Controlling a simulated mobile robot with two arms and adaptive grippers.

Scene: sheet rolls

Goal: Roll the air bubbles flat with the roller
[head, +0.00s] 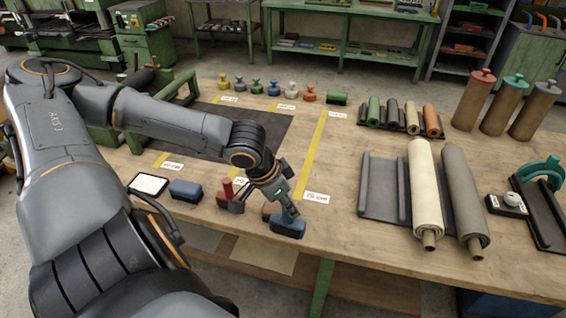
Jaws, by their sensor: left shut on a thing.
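My left gripper (268,208) is low over the front edge of the table. It is shut on a small blue tool (288,226) with a brown part, partly hidden by the fingers. Its shape is too small to make out, so I cannot tell for sure that it is the roller. A small red-topped tool (225,190) stands just left of the gripper. A dark flat sheet (255,133) lies behind my arm, with yellow strips and white labels. No air bubbles can be made out on it. My right gripper is not in view.
A blue block (185,190) and a white pad (148,184) lie left of the gripper on the table (335,225). Cream (424,195) and grey (462,195) rolls lie to the right. Coloured weights (257,87) line the back. Bare wood lies right of the gripper.

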